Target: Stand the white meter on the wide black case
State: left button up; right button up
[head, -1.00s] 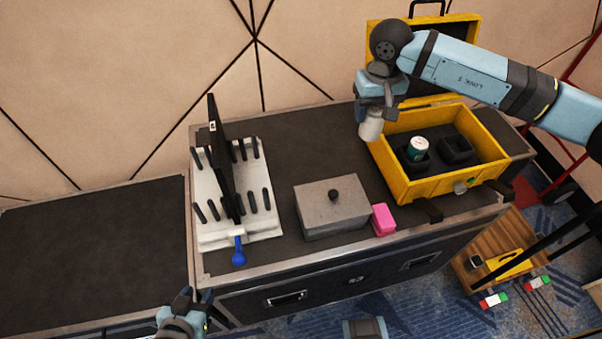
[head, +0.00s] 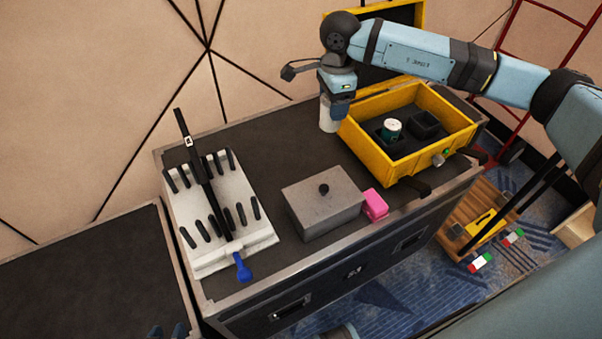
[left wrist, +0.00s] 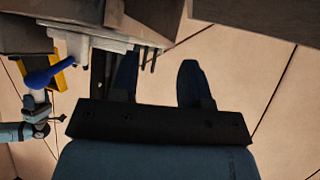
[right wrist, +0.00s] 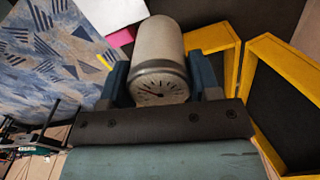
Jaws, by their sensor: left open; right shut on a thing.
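The white meter (head: 328,114) is a pale cylinder with a round dial on one end, and the dial faces the camera in the right wrist view (right wrist: 158,84). My right gripper (head: 341,100) is shut on the meter, beside the left corner of the open yellow case. The meter hangs below the gripper, close to upright; I cannot tell whether it touches the surface. The wide black case (head: 275,130) has a dark top with metal edges. My left gripper (head: 167,332) is at the bottom edge of the head view; its fingers are apart and empty in the left wrist view (left wrist: 160,78).
On the black case stand a white rack (head: 205,240) with black pegs, a grey lidded box (head: 310,208), a pink block (head: 375,204) and the yellow case (head: 395,168) with a can inside. A lower dark case (head: 80,280) stands left. The top behind the grey box is clear.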

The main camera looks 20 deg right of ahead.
jog(key=m, duration=0.1)
jog(key=d+m, duration=0.1)
jog(key=m, duration=0.3)
jog(key=shift+d+f+b, duration=0.35)
jog(key=shift+d+b, duration=0.05)
pick_arm(q)
jog(key=shift+w+f+b, duration=0.2)
jog(key=shift+f+b, duration=0.9)
jog(key=shift+b, duration=0.15)
pick_arm(e)
jog(key=d+f+m, duration=0.1)
jog(key=f+m, duration=0.3)
jog(key=f, duration=0.3)
jog(key=d+f+m, duration=0.1)
jog(key=f+m, duration=0.3)
jog(key=f, duration=0.3)
jog(key=d+f+m, duration=0.2)
jog(key=f+m, duration=0.2)
jog(key=f, duration=0.2)
jog(key=shift+s+f+m, duration=0.2)
jog(key=shift+f+m, duration=0.2)
jog(key=shift+f, duration=0.1)
jog(key=o, duration=1)
